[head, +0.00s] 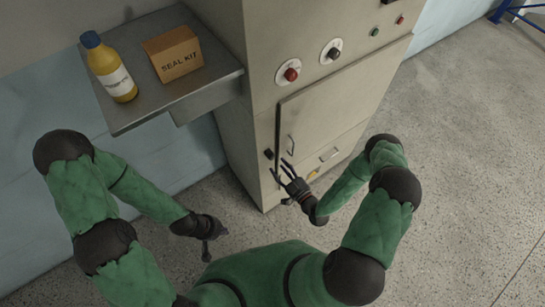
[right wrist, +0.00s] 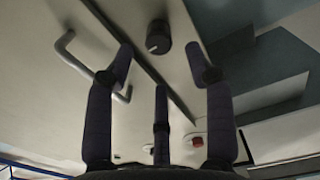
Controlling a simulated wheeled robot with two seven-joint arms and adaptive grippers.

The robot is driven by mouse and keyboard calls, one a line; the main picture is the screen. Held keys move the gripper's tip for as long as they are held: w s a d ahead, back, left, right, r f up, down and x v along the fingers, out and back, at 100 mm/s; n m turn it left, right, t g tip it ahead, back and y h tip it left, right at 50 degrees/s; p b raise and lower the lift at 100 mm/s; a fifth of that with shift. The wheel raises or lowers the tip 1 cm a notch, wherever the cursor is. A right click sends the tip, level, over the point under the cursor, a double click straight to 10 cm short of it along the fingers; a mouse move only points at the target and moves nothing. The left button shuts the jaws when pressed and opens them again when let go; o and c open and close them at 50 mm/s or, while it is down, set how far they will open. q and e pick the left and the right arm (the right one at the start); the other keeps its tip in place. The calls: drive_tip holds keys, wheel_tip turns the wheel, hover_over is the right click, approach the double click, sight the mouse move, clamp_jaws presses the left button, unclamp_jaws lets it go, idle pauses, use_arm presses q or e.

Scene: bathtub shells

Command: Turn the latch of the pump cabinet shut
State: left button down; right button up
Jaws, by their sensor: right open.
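The beige pump cabinet (head: 225,100) stands at the centre of the head view. Its door (head: 318,110) lies against the front, with a dark gap along its left edge. The latch (head: 268,154) is a small black knob beside that edge. In the right wrist view the latch (right wrist: 158,37) is round, with a pale mark, just across the gap from the door. My right gripper (head: 282,170) is open and empty, just below the latch and apart from it. Its fingers (right wrist: 163,66) spread either side of the latch in the wrist view. My left gripper (head: 212,236) hangs away from the cabinet; its jaws are unclear.
A bar handle (head: 290,145) is on the door, close to my right fingers. A red knob (head: 291,74) and a black knob (head: 333,53) sit above. A steel shelf (head: 190,100) at left holds a yellow bottle (head: 110,70) and a seal kit box (head: 173,54). Floor at right is clear.

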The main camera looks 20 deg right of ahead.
sight(273, 158)
drive_tip(key=shift+x, duration=2.95)
clamp_jaws()
